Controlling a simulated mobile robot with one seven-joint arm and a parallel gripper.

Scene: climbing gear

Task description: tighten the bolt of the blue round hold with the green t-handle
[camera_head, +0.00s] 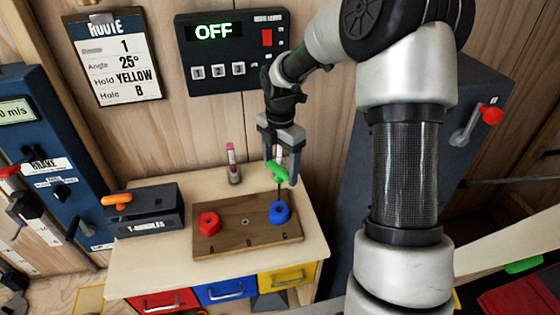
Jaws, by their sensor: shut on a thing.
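The blue round hold (280,213) sits on the right part of a wooden board (222,243) on the bench. The green T-handle (277,172) is in my gripper (281,175), which is shut on it above the blue hold. Its thin dark shaft points down toward the middle of the hold. I cannot tell whether the tip is seated in the bolt, and the bolt itself is too small to make out.
A red hold (209,223) is on the board's left. A dark T-handles box (150,213) with an orange T-handle (116,200) stands at the left of the bench (140,262). A small pink-topped item (232,160) stands behind the board. A panel (232,52) reading OFF hangs above.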

